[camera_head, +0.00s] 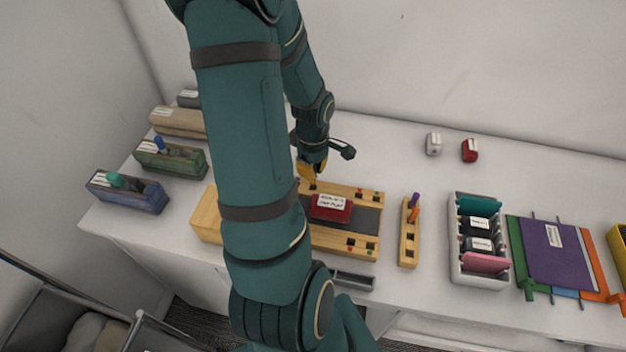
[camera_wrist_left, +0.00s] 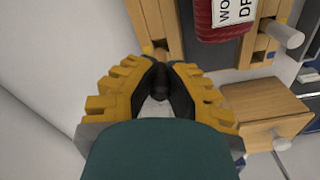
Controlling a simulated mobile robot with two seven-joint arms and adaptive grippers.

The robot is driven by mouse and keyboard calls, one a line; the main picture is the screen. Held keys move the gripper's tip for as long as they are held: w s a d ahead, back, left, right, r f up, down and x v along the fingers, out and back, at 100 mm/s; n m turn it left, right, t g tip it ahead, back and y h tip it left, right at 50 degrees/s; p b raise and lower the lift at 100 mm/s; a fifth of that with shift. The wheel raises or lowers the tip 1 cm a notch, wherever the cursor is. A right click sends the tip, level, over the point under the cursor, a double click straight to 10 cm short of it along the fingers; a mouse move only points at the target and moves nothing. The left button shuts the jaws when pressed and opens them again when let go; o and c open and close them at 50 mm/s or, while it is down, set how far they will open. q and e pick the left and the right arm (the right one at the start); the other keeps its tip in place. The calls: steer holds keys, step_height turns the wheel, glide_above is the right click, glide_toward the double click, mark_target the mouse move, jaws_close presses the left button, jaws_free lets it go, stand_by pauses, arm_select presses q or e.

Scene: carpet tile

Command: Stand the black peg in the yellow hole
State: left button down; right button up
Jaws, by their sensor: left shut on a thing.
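My left gripper (camera_head: 313,172) is over the far left end of the wooden board (camera_head: 345,187). Its yellow fingers (camera_wrist_left: 160,80) are shut on the black peg (camera_wrist_left: 159,88), whose dark end shows between the pads in the left wrist view. The peg cannot be made out clearly in the head view. A yellow mark (camera_wrist_left: 147,48) shows on the board close to the fingertips. I cannot tell whether the peg touches the board; the yellow hole itself is not clearly visible. My right gripper is not in view.
A red labelled block (camera_head: 332,208) sits on the board. A narrow peg rack (camera_head: 409,250) holds purple and orange pegs. A white tray (camera_head: 462,278) and coloured folders (camera_head: 550,252) lie to the right. Pen blocks stand at left. My arm hides the board's left part.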

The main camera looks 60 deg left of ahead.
mark_target(313, 183)
arm_select(q)
step_height(313, 183, down, 3)
steer(key=shift+d, duration=0.1)
steer(key=shift+f, duration=0.45)
steer(key=shift+r, duration=0.1)
steer(key=shift+b, duration=0.35)
steer(key=shift+f, duration=0.25)
steer(key=c, duration=1.1)
jaws_free()
steer(key=shift+r, duration=0.1)
